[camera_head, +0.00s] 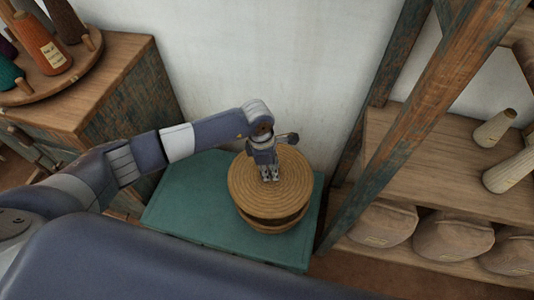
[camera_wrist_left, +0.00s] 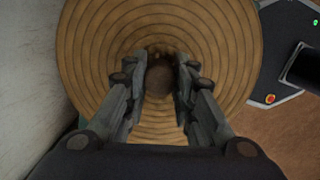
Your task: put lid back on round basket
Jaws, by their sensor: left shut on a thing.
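The round basket (camera_head: 267,227) stands on a green-topped table (camera_head: 185,205). The woven lid (camera_head: 290,180), pale and ringed, is over the basket, with a dark gap showing between them at the front. The lid (camera_wrist_left: 95,45) fills most of the left wrist view. My left gripper (camera_head: 269,178) points down at the lid's middle. Its fingers (camera_wrist_left: 160,80) are shut on the lid's dark round knob (camera_wrist_left: 160,77). Whether the lid touches the basket's rim at the back is hidden. My right gripper is not in view.
A wooden shelf unit (camera_head: 440,150) stands close on the right, its post (camera_head: 425,85) near the table. It holds cones and several sacks (camera_head: 382,223). A cabinet with thread cones (camera_head: 42,45) is at the left. A pale wall (camera_head: 240,50) is behind.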

